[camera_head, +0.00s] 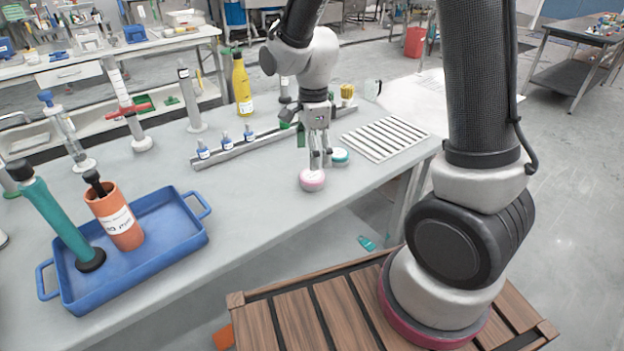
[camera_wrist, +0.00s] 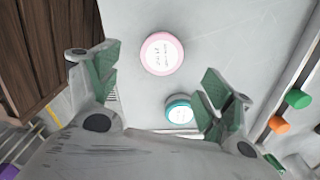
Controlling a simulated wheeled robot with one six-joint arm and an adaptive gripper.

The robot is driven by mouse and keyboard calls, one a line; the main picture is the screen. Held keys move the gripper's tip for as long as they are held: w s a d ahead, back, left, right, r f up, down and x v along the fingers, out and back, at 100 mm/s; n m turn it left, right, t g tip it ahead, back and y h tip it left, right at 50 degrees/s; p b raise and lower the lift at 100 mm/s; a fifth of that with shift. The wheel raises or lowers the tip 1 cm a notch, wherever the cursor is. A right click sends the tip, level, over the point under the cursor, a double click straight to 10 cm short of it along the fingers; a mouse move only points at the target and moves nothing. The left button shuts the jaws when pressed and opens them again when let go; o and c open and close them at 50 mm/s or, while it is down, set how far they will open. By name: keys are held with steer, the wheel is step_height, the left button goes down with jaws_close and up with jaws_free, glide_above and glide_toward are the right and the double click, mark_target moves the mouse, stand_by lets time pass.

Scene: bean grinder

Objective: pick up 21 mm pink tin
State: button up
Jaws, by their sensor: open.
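The pink tin (camera_head: 311,181) is a small round tin with a white label on top, standing on the grey table near its front edge. In the wrist view the pink tin (camera_wrist: 162,54) lies ahead of the fingertips, between their lines, and nothing touches it. My gripper (camera_head: 320,163) points down just above and behind the tin in the head view.
A teal tin (camera_wrist: 179,111) stands close to the pink one, near the right finger; it also shows in the head view (camera_head: 340,156). A white slatted rack (camera_head: 385,138) lies to the right. A blue tray (camera_head: 180,235) is at the left. The table between is clear.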

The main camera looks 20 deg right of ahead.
mark_target(312, 175)
steer(key=shift+f+m, duration=0.4)
steer(key=shift+f, duration=0.15)
step_height(312, 175, down, 7)
steer(key=shift+w+a+r, duration=0.1)
steer(key=shift+r, duration=0.05)
steer(key=shift+c, duration=0.3)
steer(key=c, duration=1.1)
